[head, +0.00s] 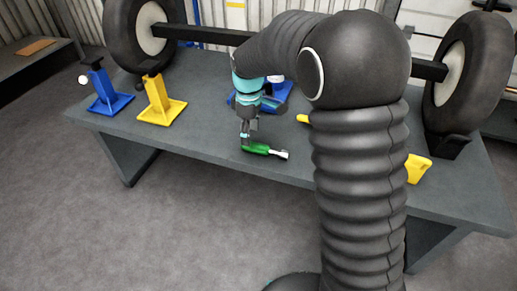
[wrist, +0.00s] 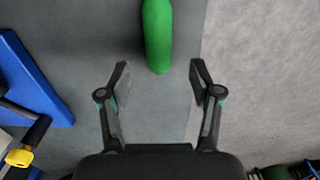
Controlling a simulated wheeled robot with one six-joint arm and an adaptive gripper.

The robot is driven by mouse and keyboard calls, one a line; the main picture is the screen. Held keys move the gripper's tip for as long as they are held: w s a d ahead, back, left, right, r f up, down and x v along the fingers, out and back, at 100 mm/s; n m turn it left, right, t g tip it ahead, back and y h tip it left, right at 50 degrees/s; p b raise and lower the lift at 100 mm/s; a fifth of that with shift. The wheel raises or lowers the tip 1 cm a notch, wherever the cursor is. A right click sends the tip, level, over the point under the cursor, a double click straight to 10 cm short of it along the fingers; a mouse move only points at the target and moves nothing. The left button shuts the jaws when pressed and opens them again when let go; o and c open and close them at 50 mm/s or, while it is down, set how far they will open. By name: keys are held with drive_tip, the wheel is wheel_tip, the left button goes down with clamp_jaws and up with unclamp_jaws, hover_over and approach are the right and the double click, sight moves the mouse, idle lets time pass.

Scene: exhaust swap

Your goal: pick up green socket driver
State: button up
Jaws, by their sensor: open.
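The green socket driver (head: 262,150) lies on the grey table near its front edge, with its pale metal shaft pointing right in the head view. In the wrist view its green handle (wrist: 157,35) enters from the top, with its rounded end just beyond and between the fingertips. My gripper (head: 246,138) hangs above the handle end in the head view. In the wrist view my gripper (wrist: 160,75) is open, with one finger on each side and nothing held. The driver's shaft is outside the wrist view.
A blue stand (head: 108,95) and a yellow stand (head: 158,103) are on the table's left part. Another blue thing (wrist: 35,85) lies left of the fingers in the wrist view. Wheels (head: 140,35) on an axle stand behind. The table (head: 215,150) is clear left of the driver.

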sight(252, 144)
drive_tip(key=shift+d+f, duration=0.2)
drive_tip(key=shift+f, duration=2.4)
clamp_jaws()
